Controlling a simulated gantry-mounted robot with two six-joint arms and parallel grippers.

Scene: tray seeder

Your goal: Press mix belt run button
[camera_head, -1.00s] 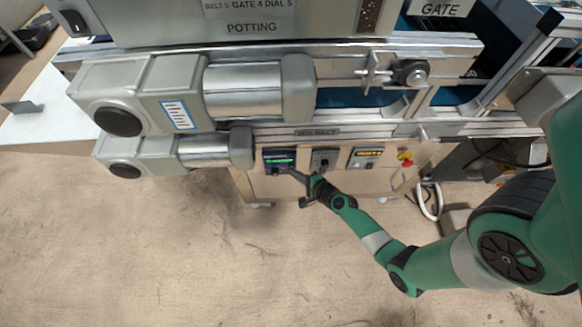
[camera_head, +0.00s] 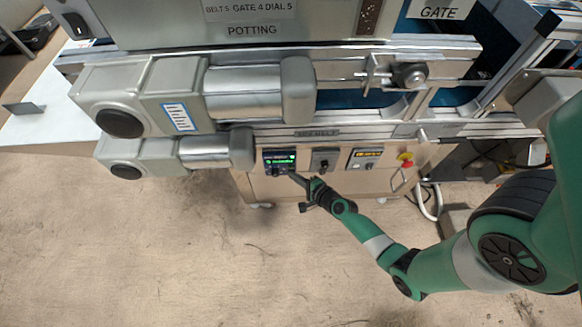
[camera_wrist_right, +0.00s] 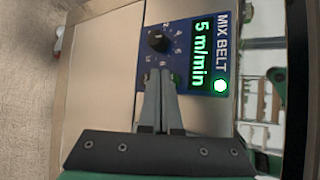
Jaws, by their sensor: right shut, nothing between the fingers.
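The mix belt panel (camera_head: 280,152) is a small dark blue box on the front of the wooden cabinet. In the right wrist view the panel (camera_wrist_right: 198,22) reads MIX BELT, with a green display (camera_wrist_right: 201,52) showing 5 m/min, a lit round green lamp (camera_wrist_right: 221,86) and a black dial knob (camera_wrist_right: 158,40). My right gripper (camera_head: 293,176) is shut and empty, its tips at the panel's lower edge. In the wrist view the gripper tips (camera_wrist_right: 161,73) cover part of the panel below the knob. A bit of green shows beside them; whether they touch it I cannot tell.
Large grey motors (camera_head: 150,92) jut out above and left. The floor in front is clear.

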